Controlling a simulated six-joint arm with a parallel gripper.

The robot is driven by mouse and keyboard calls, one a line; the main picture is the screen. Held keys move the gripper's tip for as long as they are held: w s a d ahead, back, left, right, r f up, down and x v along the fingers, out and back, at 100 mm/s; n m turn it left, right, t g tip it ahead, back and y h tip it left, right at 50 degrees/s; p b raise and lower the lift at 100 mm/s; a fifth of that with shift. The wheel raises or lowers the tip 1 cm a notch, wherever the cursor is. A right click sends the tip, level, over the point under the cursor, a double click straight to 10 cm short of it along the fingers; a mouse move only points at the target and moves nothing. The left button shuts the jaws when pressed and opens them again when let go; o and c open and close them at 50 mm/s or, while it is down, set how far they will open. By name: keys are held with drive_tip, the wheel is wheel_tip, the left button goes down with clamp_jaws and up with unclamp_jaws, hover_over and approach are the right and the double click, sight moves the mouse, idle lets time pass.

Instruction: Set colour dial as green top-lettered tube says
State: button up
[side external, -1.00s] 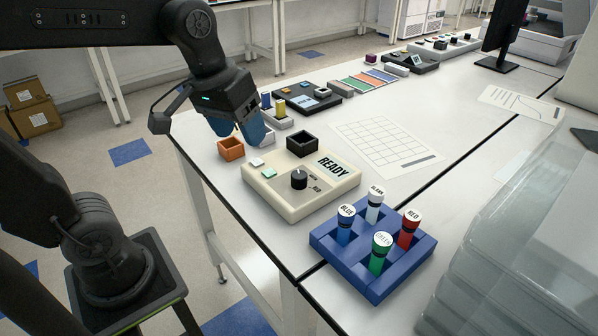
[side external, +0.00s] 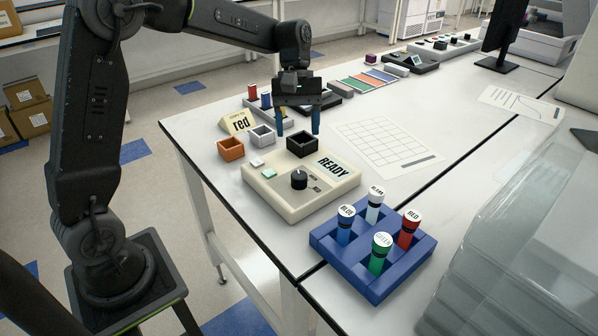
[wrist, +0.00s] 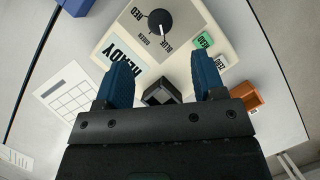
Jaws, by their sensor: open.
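The colour dial is a black knob (side external: 299,180) on a beige box (side external: 262,196) with a READY display. In the wrist view the dial (wrist: 160,22) has RED, GREEN and BLUE lettered around it, and its white pointer line points down towards BLUE. The green tube (side external: 377,262) stands upright in the blue rack (side external: 346,274); its white cap has lettering too faint to read surely. My gripper (side external: 298,132) is open and empty, fingers down, above and behind the box. In the wrist view its two blue fingers (wrist: 160,58) are spread apart, short of the dial.
Blue (side external: 344,226), white (side external: 374,207) and red (side external: 408,230) tubes share the rack. Orange (side external: 231,149), grey (side external: 262,135) and black (side external: 302,145) open cups stand behind the box. Clear lidded bins (side external: 520,240) fill the right.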

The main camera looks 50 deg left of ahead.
sight(299, 174)
drive_tip(key=x, duration=1)
drive_tip(key=c, duration=0.9)
